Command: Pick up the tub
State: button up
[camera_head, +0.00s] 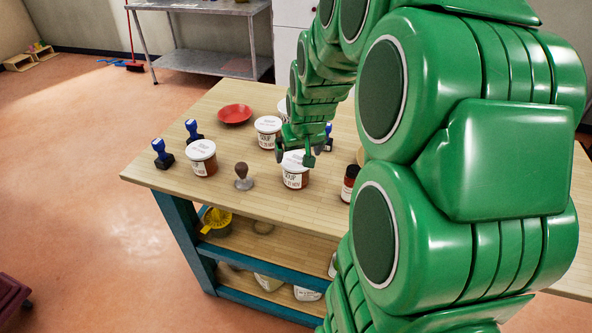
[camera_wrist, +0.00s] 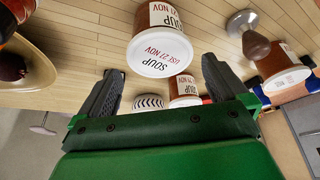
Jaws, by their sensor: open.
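Several white-lidded tubs labelled SOUP with brown contents stand on the wooden table; the task does not say which one. The front tub (camera_head: 295,172) is just below my gripper (camera_head: 304,150), which partly covers its lid. In the wrist view a tub (camera_wrist: 158,48) lies ahead of the gap between my open fingers (camera_wrist: 163,68), with no visible grip on it. The wrist view also shows a smaller-looking tub (camera_wrist: 184,88) and a right tub (camera_wrist: 283,70).
Blue-handled stamps (camera_head: 161,155) and a red bowl (camera_head: 235,114) share the table (camera_head: 190,187). My arm hides the table's right part.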

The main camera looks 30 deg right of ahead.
aim_at(296, 160)
jog(key=shift+x, duration=3.85)
jog(key=c, duration=0.9)
jog(key=shift+r, duration=0.1)
